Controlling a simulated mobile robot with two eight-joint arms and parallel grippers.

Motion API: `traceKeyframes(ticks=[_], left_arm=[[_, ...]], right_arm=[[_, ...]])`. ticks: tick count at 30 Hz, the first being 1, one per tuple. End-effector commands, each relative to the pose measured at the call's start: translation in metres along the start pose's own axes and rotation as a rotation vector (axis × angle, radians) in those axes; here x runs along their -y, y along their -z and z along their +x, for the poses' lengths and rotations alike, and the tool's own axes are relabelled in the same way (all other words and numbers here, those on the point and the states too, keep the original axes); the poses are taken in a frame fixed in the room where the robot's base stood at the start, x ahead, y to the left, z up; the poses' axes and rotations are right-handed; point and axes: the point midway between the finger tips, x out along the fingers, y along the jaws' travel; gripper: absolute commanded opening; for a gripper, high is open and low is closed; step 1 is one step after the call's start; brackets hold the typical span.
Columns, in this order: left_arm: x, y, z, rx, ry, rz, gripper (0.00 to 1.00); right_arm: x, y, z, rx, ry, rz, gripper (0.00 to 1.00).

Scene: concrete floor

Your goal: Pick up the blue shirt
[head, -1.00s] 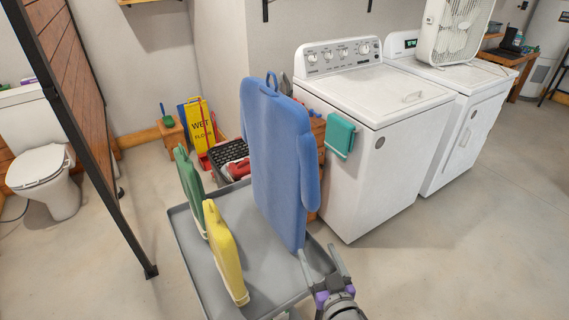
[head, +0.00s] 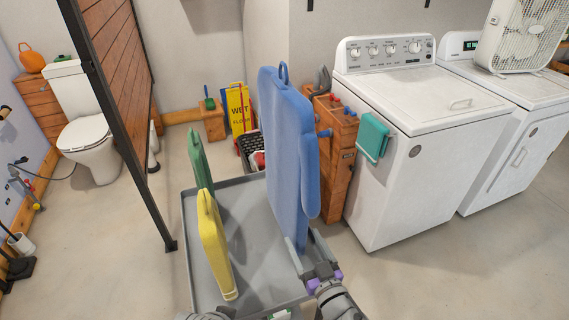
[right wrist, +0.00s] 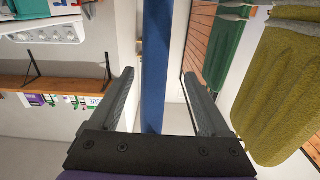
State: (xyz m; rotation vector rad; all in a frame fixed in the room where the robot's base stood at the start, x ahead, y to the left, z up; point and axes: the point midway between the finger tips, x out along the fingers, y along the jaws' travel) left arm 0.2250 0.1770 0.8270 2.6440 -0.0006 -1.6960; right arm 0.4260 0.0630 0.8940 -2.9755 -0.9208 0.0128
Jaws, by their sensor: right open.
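The blue shirt (head: 287,150) stands upright as a stiff, thin slab with a loop on top, on a grey tray (head: 262,268). My right gripper (head: 303,238) is open at the shirt's lower near edge in the head view. In the right wrist view, the shirt (right wrist: 156,70) shows as a narrow blue strip between the two open fingers (right wrist: 157,80), with gaps at both sides. The fingers are not closed on it. My left gripper's fingers are not seen.
A yellow garment (head: 215,243) and a green garment (head: 199,165) stand upright on the tray, left of the shirt. A white washer (head: 420,150) with a teal cloth (head: 372,136) stands at right. A wooden box (head: 336,150) is behind the shirt. A black-framed partition (head: 120,120) is at left.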

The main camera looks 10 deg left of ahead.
Motion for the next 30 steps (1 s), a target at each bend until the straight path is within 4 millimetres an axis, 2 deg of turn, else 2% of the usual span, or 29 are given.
traceKeyframes(ticks=[1,8,16,25,26,30], left_arm=[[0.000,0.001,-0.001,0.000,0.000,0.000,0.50],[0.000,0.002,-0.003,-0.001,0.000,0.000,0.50],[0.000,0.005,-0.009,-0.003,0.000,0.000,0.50],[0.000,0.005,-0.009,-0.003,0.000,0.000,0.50],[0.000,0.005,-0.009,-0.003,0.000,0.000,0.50],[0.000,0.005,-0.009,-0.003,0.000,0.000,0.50]], right_arm=[[0.000,0.001,0.008,0.000,0.001,0.000,0.81],[-0.002,0.001,0.025,0.000,0.000,-0.001,0.81],[-0.008,0.002,0.063,0.000,0.000,0.000,0.81],[-0.008,0.001,0.070,0.000,-0.001,0.000,0.81],[-0.008,0.001,0.070,0.000,-0.001,0.000,0.79],[-0.008,0.001,0.070,0.000,-0.001,0.000,0.54]])
